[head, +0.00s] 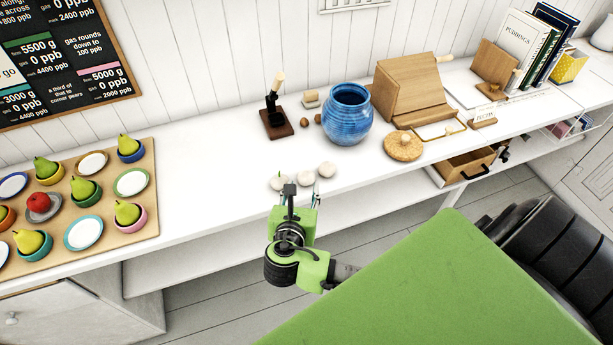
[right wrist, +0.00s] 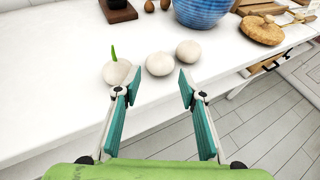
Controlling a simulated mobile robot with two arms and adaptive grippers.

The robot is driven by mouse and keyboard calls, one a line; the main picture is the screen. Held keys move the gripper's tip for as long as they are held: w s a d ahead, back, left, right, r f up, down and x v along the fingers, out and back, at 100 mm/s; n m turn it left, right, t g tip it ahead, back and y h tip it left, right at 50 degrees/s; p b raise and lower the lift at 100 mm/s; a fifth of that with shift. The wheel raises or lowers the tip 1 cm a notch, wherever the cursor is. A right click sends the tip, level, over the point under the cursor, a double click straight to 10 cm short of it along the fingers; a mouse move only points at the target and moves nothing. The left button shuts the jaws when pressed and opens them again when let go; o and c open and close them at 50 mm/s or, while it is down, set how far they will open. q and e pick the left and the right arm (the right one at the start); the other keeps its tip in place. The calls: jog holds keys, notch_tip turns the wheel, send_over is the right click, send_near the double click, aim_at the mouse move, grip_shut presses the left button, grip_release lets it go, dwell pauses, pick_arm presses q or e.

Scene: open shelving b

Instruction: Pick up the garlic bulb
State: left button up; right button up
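Three whitish round bulbs lie near the front edge of the white counter. The left bulb (head: 277,181) has a green sprout, clear in the right wrist view (right wrist: 116,73). The middle bulb (head: 306,178) shows no sprout and also appears in the right wrist view (right wrist: 159,64). The right bulb (head: 327,169) is plain too, and is in the right wrist view (right wrist: 189,51). I cannot tell for certain which is the garlic bulb. My right gripper (head: 292,192) is open and empty just in front of them, its teal fingers (right wrist: 153,86) apart. My left gripper is not in view.
Behind the bulbs stand a blue vase (head: 346,115), a dark wooden stand (head: 276,125) and two small brown eggs or nuts. A wooden board (head: 147,205) with pears and bowls lies left. The counter around the bulbs is clear.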

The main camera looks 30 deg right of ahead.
aim_at(305, 181)
jog(key=shift+p+x, duration=0.35)
jog(key=shift+x, duration=2.8)
jog(key=shift+s+f, duration=0.15)
jog(key=c, duration=0.8)
